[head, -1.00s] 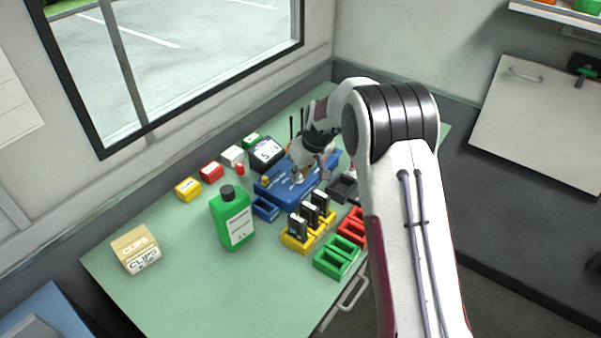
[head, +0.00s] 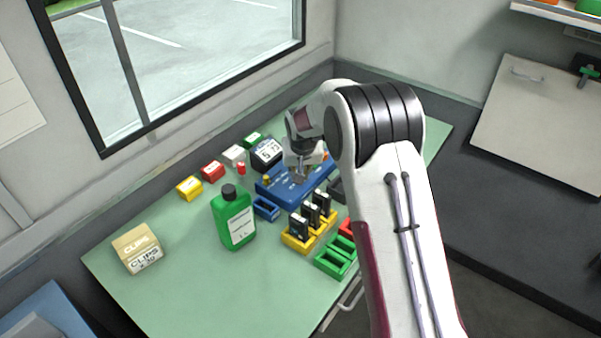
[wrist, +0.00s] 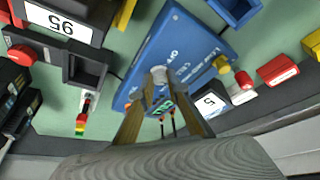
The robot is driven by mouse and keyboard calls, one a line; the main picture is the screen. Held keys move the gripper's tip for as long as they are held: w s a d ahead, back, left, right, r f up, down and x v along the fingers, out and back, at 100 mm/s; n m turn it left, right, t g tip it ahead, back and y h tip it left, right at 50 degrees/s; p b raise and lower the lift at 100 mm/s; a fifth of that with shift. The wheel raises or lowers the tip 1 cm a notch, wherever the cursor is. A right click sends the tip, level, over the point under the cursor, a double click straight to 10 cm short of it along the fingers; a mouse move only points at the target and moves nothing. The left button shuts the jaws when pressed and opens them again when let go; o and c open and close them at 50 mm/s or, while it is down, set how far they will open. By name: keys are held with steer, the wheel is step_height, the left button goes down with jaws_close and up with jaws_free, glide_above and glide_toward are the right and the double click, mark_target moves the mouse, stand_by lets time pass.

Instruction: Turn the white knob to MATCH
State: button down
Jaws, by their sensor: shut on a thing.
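The blue panel (head: 275,196) lies on the green bench below my gripper (head: 300,178); it also shows in the wrist view (wrist: 190,30), with white lettering that includes "OFF". The white knob (wrist: 157,73) stands on this panel between my fingertips in the wrist view. My gripper (wrist: 159,86) is shut on it. In the head view the knob is hidden by my gripper. The knob's pointer and setting cannot be read, and I cannot make out the MATCH label. A yellow knob (wrist: 221,64) is on the same panel.
A black display box (head: 267,154) stands behind the panel. A green bottle (head: 233,218), a yellow rack with black modules (head: 296,243) and green trays (head: 334,262) stand nearby. A clips box (head: 137,249) is at the left. The front left of the bench is clear.

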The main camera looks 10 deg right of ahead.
steer(key=shift+a+m+g+h, duration=0.15)
steer(key=shift+m+h, duration=0.3)
steer(key=shift+m, duration=0.8)
steer(key=shift+a+m+g+h, duration=0.15)
steer(key=shift+m+h, duration=0.3)
steer(key=shift+m, duration=1.1)
steer(key=c, duration=2)
jaws_free()
steer(key=shift+o, duration=0.2)
steer(key=shift+d, duration=0.1)
steer(key=shift+r, duration=0.15)
steer(key=v, duration=1.1)
steer(key=shift+a+r, duration=0.25)
steer(key=shift+r, duration=0.05)
steer(key=shift+s+n, duration=0.1)
steer(key=shift+n, duration=0.3)
